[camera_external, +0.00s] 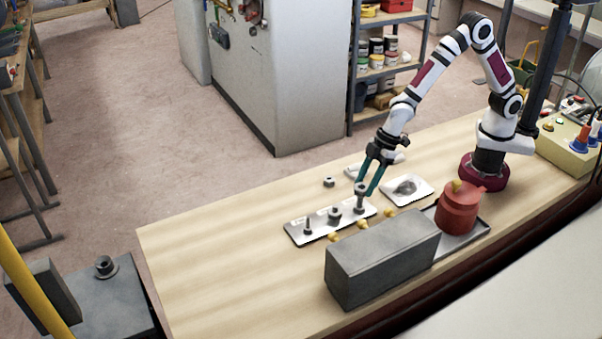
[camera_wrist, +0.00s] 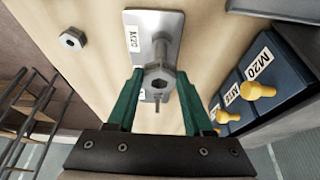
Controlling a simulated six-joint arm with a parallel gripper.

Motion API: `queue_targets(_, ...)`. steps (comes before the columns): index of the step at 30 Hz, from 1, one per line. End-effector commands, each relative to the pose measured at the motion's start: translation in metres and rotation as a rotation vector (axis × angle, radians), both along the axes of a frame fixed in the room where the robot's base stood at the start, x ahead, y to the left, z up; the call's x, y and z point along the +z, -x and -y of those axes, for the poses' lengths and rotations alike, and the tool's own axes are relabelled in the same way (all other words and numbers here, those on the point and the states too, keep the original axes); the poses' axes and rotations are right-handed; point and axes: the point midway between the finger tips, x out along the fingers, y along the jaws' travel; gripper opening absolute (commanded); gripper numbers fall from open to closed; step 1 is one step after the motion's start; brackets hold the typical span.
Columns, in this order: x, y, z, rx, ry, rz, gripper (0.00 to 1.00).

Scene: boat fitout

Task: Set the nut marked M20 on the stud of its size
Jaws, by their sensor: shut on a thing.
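A pale plate with several upright studs (camera_external: 297,232) lies on the bench. In the wrist view, the plate (camera_wrist: 170,22) has an M20 label (camera_wrist: 132,39) beside the stud in front of me. My gripper (camera_external: 367,190) is above the plate's right end. Its green fingers (camera_wrist: 158,100) are shut on a grey hex nut (camera_wrist: 158,82). The nut lines up with the top of the right stud; I cannot tell whether it is threaded over it or just above. No marking is readable on the nut. A loose nut (camera_external: 329,182) lies behind the plate, also in the wrist view (camera_wrist: 72,40).
A long grey box (camera_external: 382,262) stands in front of the plate. Its far side has yellow knobs (camera_wrist: 258,90) and size labels, one reading M20 (camera_wrist: 259,63). A red pot (camera_external: 458,210) stands on a tray at right. The bench's left part (camera_external: 210,245) is clear.

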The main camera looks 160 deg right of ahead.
Motion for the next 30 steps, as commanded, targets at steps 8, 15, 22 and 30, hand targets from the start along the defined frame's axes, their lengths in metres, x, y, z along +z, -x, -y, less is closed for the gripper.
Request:
queue_targets(8,-0.006,0.000,0.000,0.002,0.001,-0.001,0.00)
queue_targets(15,-0.010,0.000,0.000,0.001,0.000,0.000,0.00)
queue_targets(22,-0.015,0.000,0.000,0.002,0.001,-0.001,0.00)
queue_targets(30,-0.020,0.000,0.000,0.001,0.000,0.000,0.00)
